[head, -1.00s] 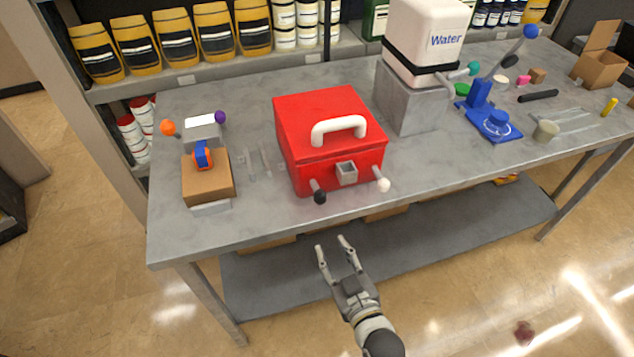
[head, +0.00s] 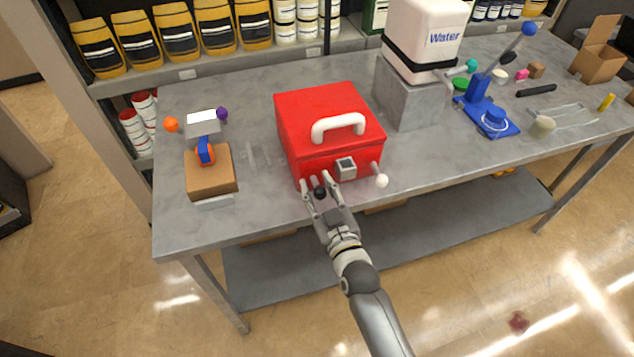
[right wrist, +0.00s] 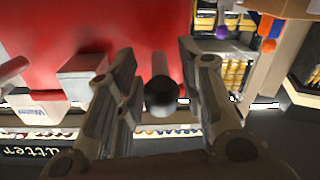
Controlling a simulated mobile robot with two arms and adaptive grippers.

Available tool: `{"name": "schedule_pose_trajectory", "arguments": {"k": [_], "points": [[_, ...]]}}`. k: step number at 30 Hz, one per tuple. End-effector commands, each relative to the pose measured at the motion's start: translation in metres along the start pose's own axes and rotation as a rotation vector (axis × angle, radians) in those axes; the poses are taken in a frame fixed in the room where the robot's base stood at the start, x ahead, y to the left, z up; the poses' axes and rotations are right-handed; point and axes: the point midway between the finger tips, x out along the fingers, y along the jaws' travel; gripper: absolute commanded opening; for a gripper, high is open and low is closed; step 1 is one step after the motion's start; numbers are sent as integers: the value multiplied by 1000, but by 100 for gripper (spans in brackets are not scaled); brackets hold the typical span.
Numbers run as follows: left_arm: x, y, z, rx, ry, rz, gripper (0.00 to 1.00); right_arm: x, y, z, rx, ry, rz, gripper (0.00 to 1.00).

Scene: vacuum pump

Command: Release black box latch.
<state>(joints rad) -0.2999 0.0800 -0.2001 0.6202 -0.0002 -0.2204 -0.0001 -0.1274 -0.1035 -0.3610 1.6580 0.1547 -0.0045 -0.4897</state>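The red box (head: 325,125) with a white top handle (head: 338,126) stands on the grey table. A lever with a black ball knob (head: 320,192) and one with a white ball knob (head: 381,181) stick out of its front, either side of a grey square bracket (head: 346,168). My right gripper (head: 319,184) is open at the box front, its fingers on both sides of the black knob. In the right wrist view the black knob (right wrist: 161,95) lies between the open fingers (right wrist: 162,80), with gaps on both sides. My left gripper is not in view.
A brown box (head: 210,174) with a blue and orange part stands left on the table (head: 190,240). A white water container (head: 425,40) on a grey block and a blue stand (head: 486,115) are to the right. The front left tabletop is clear.

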Motion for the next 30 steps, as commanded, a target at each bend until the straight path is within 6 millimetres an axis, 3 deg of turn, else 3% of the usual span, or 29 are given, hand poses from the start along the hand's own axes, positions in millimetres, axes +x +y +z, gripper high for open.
{"name": "schedule_pose_trajectory", "arguments": {"k": [13, 22, 30], "points": [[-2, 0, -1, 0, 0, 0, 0, 11, 0, 0, 1, 1, 1, 35], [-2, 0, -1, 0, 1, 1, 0, 11, 0, 0, 0, 1, 0, 0], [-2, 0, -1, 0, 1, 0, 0, 10, 0, 1, 0, -1, 0, 0]]}}
